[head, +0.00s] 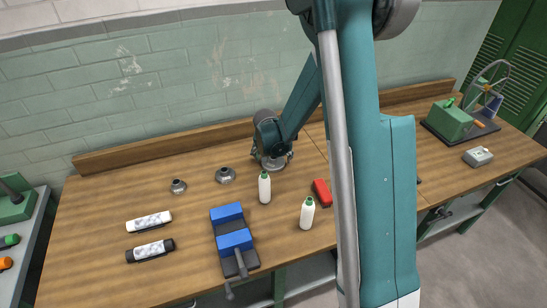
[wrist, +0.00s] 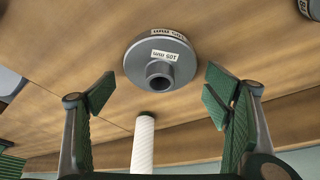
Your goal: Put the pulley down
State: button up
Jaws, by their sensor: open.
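A grey metal pulley with a round flange, a short hub and a "105 mm" label (wrist: 162,62) lies on the wooden bench top in the wrist view. My gripper (wrist: 160,96) is open, with its green-padded fingers apart to the left and right. The pulley is beyond the fingertips, centred between them, and nothing is clamped. In the head view my gripper (head: 272,160) is low over the bench near the back board. It mostly hides what is beneath it.
Two similar grey pulleys (head: 225,175) (head: 178,186) sit to the left. A white bottle (head: 265,188) stands just in front of my gripper, another (head: 307,213) farther right. A blue vise (head: 232,238) and a red block (head: 322,193) are nearby.

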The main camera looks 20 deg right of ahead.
jog(key=v, duration=1.2)
jog(key=shift+d, duration=0.1)
dwell(0.5)
jog(key=shift+r, duration=0.1)
jog(key=s+a+r+n+t+y, duration=0.1)
jog(key=s+a+r+n+t, duration=0.15)
jog(key=s+r, duration=1.35)
jog(key=s+a+n, duration=0.2)
jog(key=s, duration=0.7)
jog(key=s+a+r+n+y, duration=0.1)
jog(key=s+a+n, duration=0.1)
jog(key=s, duration=0.7)
jog(key=shift+s+t+y, duration=0.2)
jog(key=shift+t+y, duration=0.1)
jog(key=shift+t, duration=0.15)
